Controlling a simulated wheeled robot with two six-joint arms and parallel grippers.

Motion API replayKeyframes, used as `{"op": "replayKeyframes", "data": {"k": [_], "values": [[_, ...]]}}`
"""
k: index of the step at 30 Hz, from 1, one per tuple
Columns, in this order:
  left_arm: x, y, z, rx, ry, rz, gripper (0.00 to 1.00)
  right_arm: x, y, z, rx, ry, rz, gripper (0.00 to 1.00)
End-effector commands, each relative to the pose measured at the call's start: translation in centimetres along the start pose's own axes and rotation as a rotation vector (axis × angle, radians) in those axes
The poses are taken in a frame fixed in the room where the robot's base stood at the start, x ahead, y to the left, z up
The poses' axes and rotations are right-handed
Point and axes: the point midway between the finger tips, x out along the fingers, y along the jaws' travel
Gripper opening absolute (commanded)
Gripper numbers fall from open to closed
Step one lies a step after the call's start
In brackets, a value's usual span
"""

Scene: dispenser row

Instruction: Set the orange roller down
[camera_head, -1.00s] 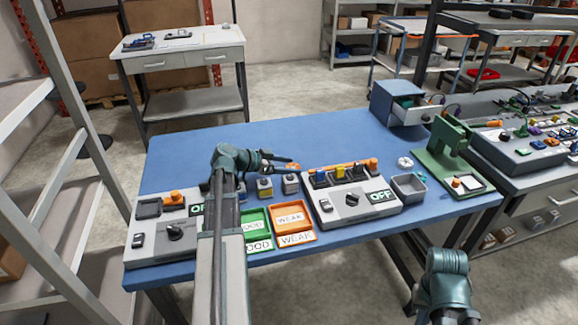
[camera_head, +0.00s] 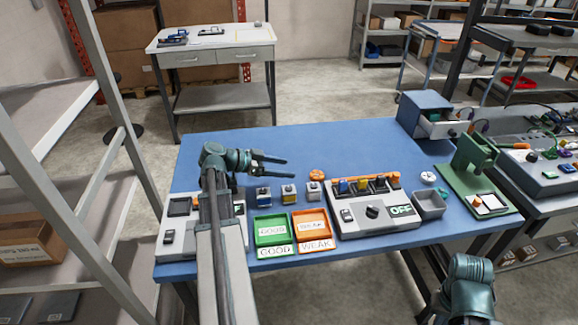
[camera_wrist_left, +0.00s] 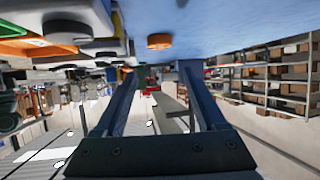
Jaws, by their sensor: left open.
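The orange roller (camera_head: 317,175) lies on the blue table behind the small grey block with a round top (camera_head: 313,191). It shows as an orange disc in the left wrist view (camera_wrist_left: 159,41), where the scene is upside down. My left gripper (camera_head: 288,168) is open and empty, to the left of the roller and apart from it. Its two spread fingers also show in the left wrist view (camera_wrist_left: 158,95). Only a teal joint of my right arm shows at the bottom right, and its gripper is out of frame.
Small blocks stand in front of the roller, with a green GOOD tray (camera_head: 259,229) and an orange WEAK tray (camera_head: 325,222) before them. A grey panel reading OFF (camera_head: 349,215) stands to the right.

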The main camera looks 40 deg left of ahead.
Motion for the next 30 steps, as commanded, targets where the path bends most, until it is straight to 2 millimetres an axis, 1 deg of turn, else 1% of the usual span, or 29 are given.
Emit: {"op": "replayKeyframes", "data": {"k": [1, 5, 6, 8, 11, 14, 18, 21, 25, 27, 30], "values": [[-0.1, 0.0, 0.0, 0.000, 0.000, 0.000, 0.73, 0.0, 0.0, 0.0, 0.000, 0.000, 0.000, 0.00], [0.0, 0.1, -0.4, -0.009, -0.013, 0.002, 0.96, -0.6, 0.1, 0.0, 0.000, 0.000, 0.000, 0.00], [0.1, 0.2, -0.7, -0.020, -0.028, 0.004, 0.97, -1.1, 0.1, 0.1, 0.000, 0.000, 0.000, 0.00], [0.3, 0.4, -1.4, -0.046, -0.061, 0.006, 0.97, -2.3, 0.2, 0.1, 0.000, 0.000, 0.000, 0.00], [1.1, 1.0, -2.7, -0.116, -0.156, 0.002, 0.97, -4.9, 0.5, 0.3, 0.000, 0.000, 0.000, 0.00], [2.0, 1.7, -4.0, -0.205, -0.286, -0.025, 0.97, -7.9, 0.8, 0.5, -0.001, 0.000, 0.000, 0.00], [2.8, 2.6, -6.1, -0.317, -0.472, -0.115, 0.97, -12.3, 1.2, 0.7, -0.001, 0.000, 0.000, 0.00], [3.0, 2.9, -7.6, -0.372, -0.576, -0.205, 0.97, -14.9, 1.4, 0.9, -0.002, 0.000, 0.000, 0.00], [3.0, 3.0, -9.2, -0.412, -0.658, -0.311, 0.97, -17.2, 1.6, 1.0, -0.002, 0.000, 0.000, 0.00], [3.0, 2.9, -9.7, -0.424, -0.682, -0.356, 0.97, -17.9, 1.7, 1.1, -0.002, 0.000, 0.000, 0.00], [3.0, 2.9, -10.1, -0.433, -0.701, -0.396, 0.97, -18.4, 1.8, 1.1, -0.002, 0.000, 0.000, 0.00]]}}
